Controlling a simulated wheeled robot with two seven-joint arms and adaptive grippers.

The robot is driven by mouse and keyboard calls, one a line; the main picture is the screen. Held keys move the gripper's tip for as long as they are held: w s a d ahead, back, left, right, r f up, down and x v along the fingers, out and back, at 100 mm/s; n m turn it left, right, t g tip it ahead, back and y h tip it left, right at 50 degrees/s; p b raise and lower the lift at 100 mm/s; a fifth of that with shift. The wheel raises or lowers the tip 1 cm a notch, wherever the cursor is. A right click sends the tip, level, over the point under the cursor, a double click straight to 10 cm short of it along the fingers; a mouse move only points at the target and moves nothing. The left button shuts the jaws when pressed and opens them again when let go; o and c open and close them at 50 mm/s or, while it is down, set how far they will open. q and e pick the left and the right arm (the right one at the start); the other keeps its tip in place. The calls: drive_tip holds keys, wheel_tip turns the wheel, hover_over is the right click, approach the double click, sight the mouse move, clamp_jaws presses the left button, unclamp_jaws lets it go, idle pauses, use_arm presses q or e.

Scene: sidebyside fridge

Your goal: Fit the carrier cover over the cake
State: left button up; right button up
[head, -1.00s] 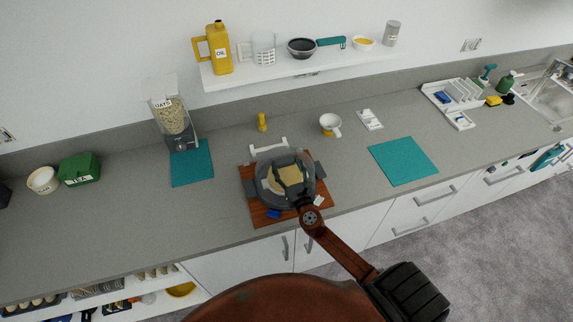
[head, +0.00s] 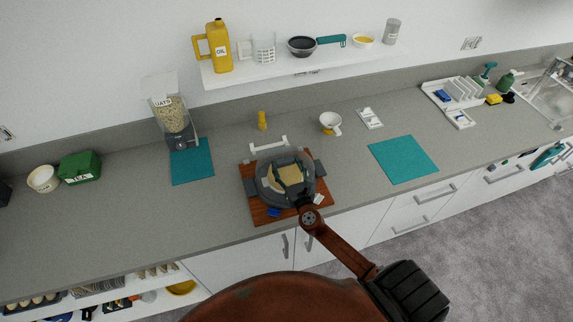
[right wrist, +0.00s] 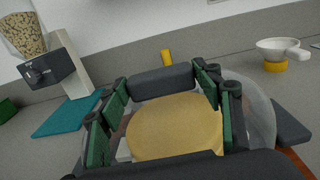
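The cake (head: 285,178) shows as a pale yellow disc in the head view, under my right gripper; it is also large in the right wrist view (right wrist: 175,125). The clear, greyish carrier cover (head: 262,188) surrounds it, and its curved wall shows in the right wrist view (right wrist: 262,112). Dark grey tabs stick out at the left and right. My right gripper (head: 291,174) is over the top of the cover, its green-padded fingers wide apart. I see no grip on anything between them. Whether the cover's rim is seated is hidden. My left gripper is out of view.
A brown wooden board (head: 262,214) lies underneath, with a white bracket (head: 268,147) behind. A yellow item (head: 262,121), a white cup (head: 330,123) and an oats dispenser (head: 172,120) stand farther back. Teal mats (head: 403,160) lie either side.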

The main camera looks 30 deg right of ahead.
drive_tip(key=o, duration=0.4)
drive_tip(key=shift+o, duration=0.2)
drive_tip(key=v, duration=1.2)
